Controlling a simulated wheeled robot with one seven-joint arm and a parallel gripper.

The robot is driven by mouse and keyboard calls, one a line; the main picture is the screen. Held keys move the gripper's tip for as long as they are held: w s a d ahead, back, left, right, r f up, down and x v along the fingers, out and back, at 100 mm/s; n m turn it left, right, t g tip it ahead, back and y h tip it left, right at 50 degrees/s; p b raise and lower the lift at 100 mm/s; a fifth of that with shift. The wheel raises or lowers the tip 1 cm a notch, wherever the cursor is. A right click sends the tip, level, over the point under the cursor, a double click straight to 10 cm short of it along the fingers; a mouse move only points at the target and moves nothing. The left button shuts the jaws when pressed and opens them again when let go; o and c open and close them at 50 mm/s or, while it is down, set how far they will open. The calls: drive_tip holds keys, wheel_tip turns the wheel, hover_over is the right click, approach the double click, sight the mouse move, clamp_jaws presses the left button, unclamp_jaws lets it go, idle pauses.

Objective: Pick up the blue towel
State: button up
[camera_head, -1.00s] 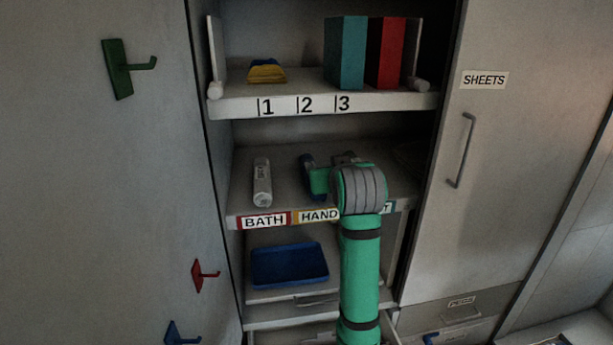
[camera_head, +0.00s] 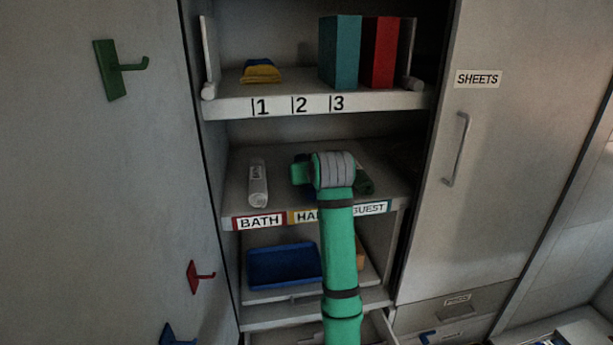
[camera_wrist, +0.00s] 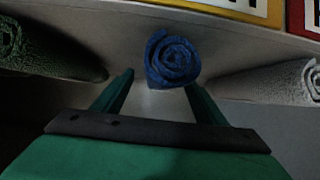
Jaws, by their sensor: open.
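The blue towel (camera_wrist: 172,58) is a tight roll, seen end-on in the wrist view. It lies on the middle shelf, between two other rolls. My gripper (camera_wrist: 160,84) is open, with one green fingertip on each side of the lower part of the roll in the picture. I cannot tell whether the fingers touch it or how far they reach along it. In the head view my arm hides my fingers and nearly all of the blue towel.
A white roll (camera_head: 258,184) lies left of my arm and a dark green roll (camera_head: 364,184) right; they flank the blue one. The upper shelf (camera_head: 380,101) holds a folded stack (camera_head: 261,71) and teal (camera_head: 341,52) and red (camera_head: 380,52) blocks. A blue tray (camera_head: 284,266) sits below.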

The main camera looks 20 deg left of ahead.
drive_tip(key=shift+x, duration=1.35)
drive_tip(key=shift+c, duration=0.6)
drive_tip(key=shift+s, duration=0.1)
drive_tip(key=c, duration=1)
drive_tip(key=shift+r, duration=0.1)
drive_tip(key=shift+c, duration=0.2)
